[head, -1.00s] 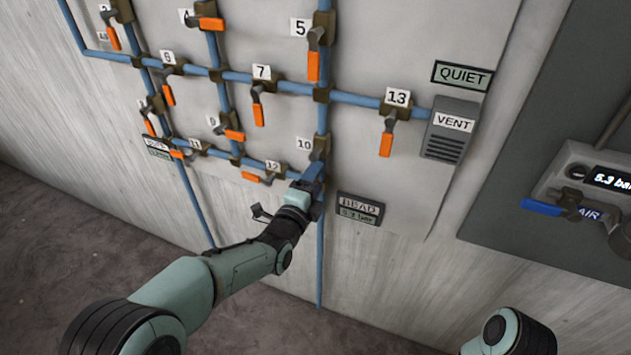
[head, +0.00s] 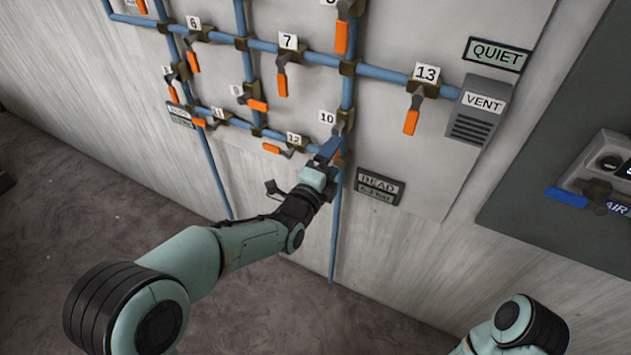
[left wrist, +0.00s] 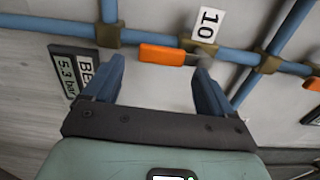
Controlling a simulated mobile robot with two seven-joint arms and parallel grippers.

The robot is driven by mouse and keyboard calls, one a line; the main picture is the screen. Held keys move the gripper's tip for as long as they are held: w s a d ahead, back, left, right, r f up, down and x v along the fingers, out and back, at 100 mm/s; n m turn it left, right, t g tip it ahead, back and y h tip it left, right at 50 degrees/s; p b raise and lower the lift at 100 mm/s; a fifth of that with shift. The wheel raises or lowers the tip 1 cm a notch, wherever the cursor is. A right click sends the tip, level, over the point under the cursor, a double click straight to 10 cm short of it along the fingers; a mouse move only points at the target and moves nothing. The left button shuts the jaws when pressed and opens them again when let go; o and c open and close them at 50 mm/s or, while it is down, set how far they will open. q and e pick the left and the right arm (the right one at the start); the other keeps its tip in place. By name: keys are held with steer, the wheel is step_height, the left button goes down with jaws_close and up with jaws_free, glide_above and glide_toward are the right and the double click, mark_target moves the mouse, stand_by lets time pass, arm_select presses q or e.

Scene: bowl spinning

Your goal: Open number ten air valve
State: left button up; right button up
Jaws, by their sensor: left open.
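The valve labelled 10 (head: 327,117) sits on a blue pipe at the lower middle of the panel. In the left wrist view its orange handle (left wrist: 168,55) lies roughly along the pipe and its label (left wrist: 208,22) is beside it. My left gripper (head: 328,156) is just below the valve in the head view and hides most of the handle. In the left wrist view the gripper (left wrist: 160,70) is open, with the handle in front of the gap between its fingers. Contact cannot be told. My right gripper is out of view.
Neighbouring valves 12 (head: 294,138), 9 (head: 236,90) and 13 (head: 427,72) have orange handles. A VENT box (head: 481,109) and an air panel (head: 600,185) stand further right.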

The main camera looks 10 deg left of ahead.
arm_select(q)
steer(key=v, duration=1.1)
steer(key=shift+s, duration=0.2)
steer(key=shift+a, duration=0.1)
steer(key=s+a+f+n+g+y+p, duration=0.1)
steer(key=s+f+n+g+p, duration=0.15)
steer(key=f, duration=0.55)
steer(key=s+a+f+n+g+y+p, duration=0.1)
steer(key=a+f+n+g+p, duration=0.2)
steer(key=f, duration=0.4)
steer(key=s+f+n+g+y+p, duration=0.1)
steer(key=s+f+n+g, duration=0.15)
steer(key=f+n, duration=0.4)
steer(key=s+f+n+g+p, duration=0.1)
steer(key=s+f+n+g, duration=0.2)
steer(key=s, duration=0.4)
steer(key=s+f+n+g+p, duration=0.2)
steer(key=s+f+n+g, duration=0.1)
steer(key=s+f+n, duration=0.3)
steer(key=s+f+n+g+h+p, duration=0.1)
steer(key=s+f+n+g, duration=0.3)
steer(key=s, duration=0.6)
steer(key=shift+s+d+f+n+p, duration=0.2)
steer(key=shift+d+f+n+p, duration=0.2)
steer(key=shift+f+p, duration=0.3)
